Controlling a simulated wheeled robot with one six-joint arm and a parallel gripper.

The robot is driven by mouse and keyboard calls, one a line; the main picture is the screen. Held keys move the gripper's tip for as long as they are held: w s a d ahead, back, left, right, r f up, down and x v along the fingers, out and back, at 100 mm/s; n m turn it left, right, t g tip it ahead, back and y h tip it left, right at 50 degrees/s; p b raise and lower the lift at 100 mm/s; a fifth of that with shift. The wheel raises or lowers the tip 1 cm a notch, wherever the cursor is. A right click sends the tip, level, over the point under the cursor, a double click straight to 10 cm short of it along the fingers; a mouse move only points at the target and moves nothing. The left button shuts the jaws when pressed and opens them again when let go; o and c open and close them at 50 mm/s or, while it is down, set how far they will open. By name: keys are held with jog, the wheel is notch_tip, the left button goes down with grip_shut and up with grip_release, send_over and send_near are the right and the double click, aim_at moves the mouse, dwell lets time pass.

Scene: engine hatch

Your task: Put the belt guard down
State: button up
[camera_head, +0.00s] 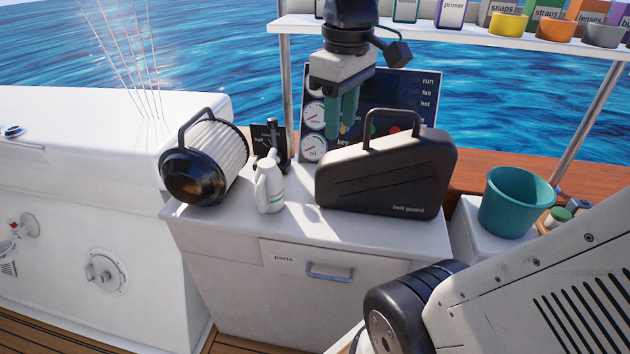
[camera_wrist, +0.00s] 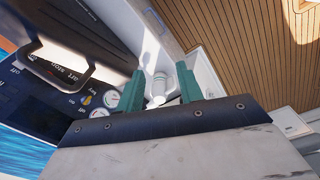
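The belt guard (camera_head: 385,178) is a black, case-like piece with a loop handle on top. It stands upright on the white counter (camera_head: 300,229) in the head view. In the wrist view its dark body (camera_wrist: 103,32) is at the upper left, with its handle below. My gripper (camera_head: 342,114) has green fingers pointing down, above the counter and left of the handle in the head view. In the wrist view the fingers (camera_wrist: 157,90) are apart with nothing between them. The gripper does not hold the belt guard.
A teal bucket (camera_head: 514,203) is at the right. A shelf (camera_head: 430,30) with bins runs above. The counter's front strip is clear.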

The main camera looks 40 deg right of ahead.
jog(key=s+a+f+m, duration=0.3)
jog(key=s+a+f, duration=0.4)
jog(key=s+a, duration=0.1)
jog(key=shift+t, duration=0.4)
jog(key=shift+a+f, duration=0.1)
